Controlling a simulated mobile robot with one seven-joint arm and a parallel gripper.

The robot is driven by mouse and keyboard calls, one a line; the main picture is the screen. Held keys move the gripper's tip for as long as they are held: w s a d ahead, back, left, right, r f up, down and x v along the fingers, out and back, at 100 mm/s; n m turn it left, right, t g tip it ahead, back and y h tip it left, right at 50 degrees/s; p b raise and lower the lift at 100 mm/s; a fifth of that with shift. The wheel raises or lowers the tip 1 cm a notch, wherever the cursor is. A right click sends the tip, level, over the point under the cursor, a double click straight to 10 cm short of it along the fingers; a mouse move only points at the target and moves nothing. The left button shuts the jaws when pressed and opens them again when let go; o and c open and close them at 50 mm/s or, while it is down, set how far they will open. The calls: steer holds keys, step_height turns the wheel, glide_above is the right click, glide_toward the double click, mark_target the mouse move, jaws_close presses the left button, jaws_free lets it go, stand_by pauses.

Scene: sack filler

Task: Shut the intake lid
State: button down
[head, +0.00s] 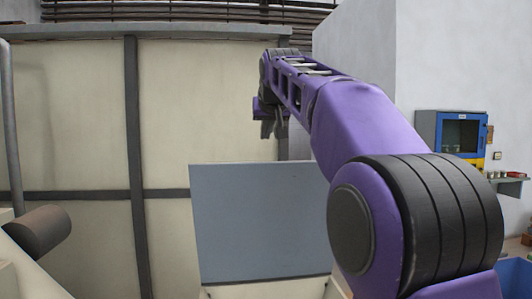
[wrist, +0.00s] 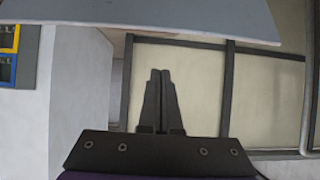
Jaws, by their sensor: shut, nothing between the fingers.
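The intake lid (head: 262,222) is a flat grey-blue panel standing raised in the lower middle of the head view. Its front face is towards me, and its lower edge is near the picture bottom. In the wrist view the lid (wrist: 150,14) fills a band along the top. My gripper (head: 271,130) hangs above the lid's top edge, fingers pointing down. In the wrist view my gripper (wrist: 160,72) has its two dark fingers together and empty. A gap shows between fingertips and lid. Whether the gripper is in front of or behind the lid is hard to tell.
A cream panelled wall (head: 70,120) with dark bars stands behind. A brown cylinder (head: 40,230) is at lower left. A white wall block (head: 360,60) and a blue-and-yellow cabinet (head: 458,133) are at right. Pale surfaces lie below the lid.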

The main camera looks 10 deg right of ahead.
mark_target(264, 163)
steer(key=x, duration=0.5)
steer(key=f+p+x, duration=0.1)
steer(key=x, duration=0.2)
steer(key=shift+s+f, duration=0.4)
steer(key=shift+s, duration=0.05)
steer(key=shift+s+f+b, duration=0.2)
steer(key=shift+s+b, duration=0.1)
steer(key=shift+s, duration=0.35)
steer(key=shift+s+f, duration=0.1)
steer(key=shift+f, duration=0.05)
